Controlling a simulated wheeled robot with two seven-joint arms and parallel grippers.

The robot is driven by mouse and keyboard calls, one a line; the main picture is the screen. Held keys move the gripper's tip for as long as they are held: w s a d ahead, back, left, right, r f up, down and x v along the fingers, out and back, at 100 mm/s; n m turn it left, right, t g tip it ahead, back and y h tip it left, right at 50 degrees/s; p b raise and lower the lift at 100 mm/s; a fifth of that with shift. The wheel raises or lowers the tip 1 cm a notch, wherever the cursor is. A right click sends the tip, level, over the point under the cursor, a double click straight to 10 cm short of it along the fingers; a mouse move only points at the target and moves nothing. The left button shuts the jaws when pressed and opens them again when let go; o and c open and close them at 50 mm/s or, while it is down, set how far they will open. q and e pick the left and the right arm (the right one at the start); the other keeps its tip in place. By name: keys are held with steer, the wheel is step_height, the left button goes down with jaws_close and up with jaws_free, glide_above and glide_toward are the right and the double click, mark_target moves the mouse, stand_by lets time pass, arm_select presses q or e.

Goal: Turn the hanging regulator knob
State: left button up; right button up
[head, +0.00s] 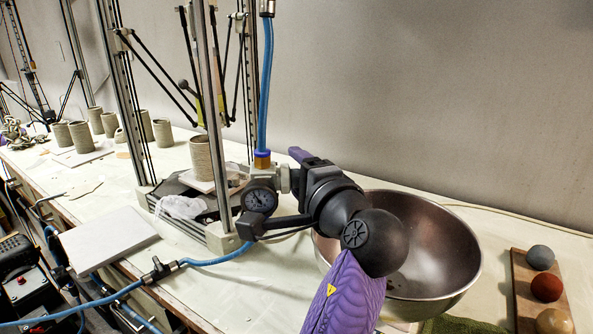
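The regulator hangs on a blue hose (266,80) with a brass fitting (262,158). It has a pale grey body (262,178), a round dial gauge (259,199) facing me and a light collar (284,180) on its right side. The knob's own outline is hard to make out beside my dark gripper. I cannot tell whether either finger touches the regulator.
Several balls sit on a wooden board (525,290) at the right. A clay printer's upright (215,120) stands left of the regulator. A white board (108,238) and clay cups (82,137) are farther left.

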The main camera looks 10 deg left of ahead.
arm_select(q)
jaws_close()
steer(key=shift+r+n+t+y+b, duration=0.1)
steer(key=shift+n+t+y+b, duration=0.2)
steer(key=shift+t, duration=0.2)
steer(key=shift+o, duration=1.3)
jaws_free()
